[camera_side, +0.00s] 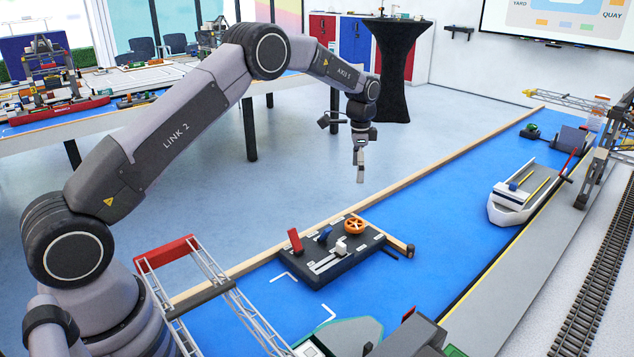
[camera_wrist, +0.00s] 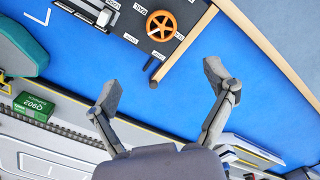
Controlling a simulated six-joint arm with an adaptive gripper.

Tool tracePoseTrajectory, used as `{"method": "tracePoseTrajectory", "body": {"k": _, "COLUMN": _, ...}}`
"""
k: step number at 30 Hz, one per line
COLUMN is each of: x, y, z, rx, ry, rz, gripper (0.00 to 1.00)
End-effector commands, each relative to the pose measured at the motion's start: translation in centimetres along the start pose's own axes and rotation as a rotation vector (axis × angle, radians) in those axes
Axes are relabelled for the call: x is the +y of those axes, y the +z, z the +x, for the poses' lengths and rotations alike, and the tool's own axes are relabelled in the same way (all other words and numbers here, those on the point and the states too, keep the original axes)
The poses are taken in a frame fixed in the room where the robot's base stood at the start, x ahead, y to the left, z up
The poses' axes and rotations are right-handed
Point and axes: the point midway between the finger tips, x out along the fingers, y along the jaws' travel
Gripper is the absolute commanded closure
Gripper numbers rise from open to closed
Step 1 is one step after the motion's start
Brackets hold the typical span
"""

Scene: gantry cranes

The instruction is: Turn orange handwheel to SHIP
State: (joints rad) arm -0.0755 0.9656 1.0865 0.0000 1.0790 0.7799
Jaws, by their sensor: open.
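The orange handwheel (camera_side: 354,226) sits at the back right corner of a dark control panel (camera_side: 322,268) on the blue surface. In the wrist view the spoked handwheel (camera_wrist: 161,26) is near the top middle. Small white labels (camera_wrist: 140,8) surround it, too small to read surely, and I cannot tell which one it points to. My gripper (camera_side: 360,176) hangs fingers down in the air, well above and apart from the handwheel. In the wrist view my gripper (camera_wrist: 162,84) is spread open with nothing between its fingers, over bare blue surface.
A red lever (camera_side: 295,240), a blue part (camera_side: 325,233) and a white knob (camera_side: 341,244) stand on the panel near the wheel. A lattice crane with a red beam (camera_side: 164,252) rises at front left. A white ship (camera_side: 518,195) lies right. Blue surface between is mostly clear.

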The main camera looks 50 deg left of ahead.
Motion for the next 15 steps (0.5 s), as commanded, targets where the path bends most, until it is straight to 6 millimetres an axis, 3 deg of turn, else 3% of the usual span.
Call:
{"method": "tracePoseTrajectory", "body": {"k": 8, "x": -0.3, "y": -0.2, "z": 3.4, "rx": -0.01, "ry": 0.01, "rz": 0.018, "gripper": 0.16}}
{"method": "tracePoseTrajectory", "body": {"k": 15, "x": -0.2, "y": -0.1, "z": 8.6, "rx": -0.011, "ry": 0.011, "rz": 0.017, "gripper": 0.16}}
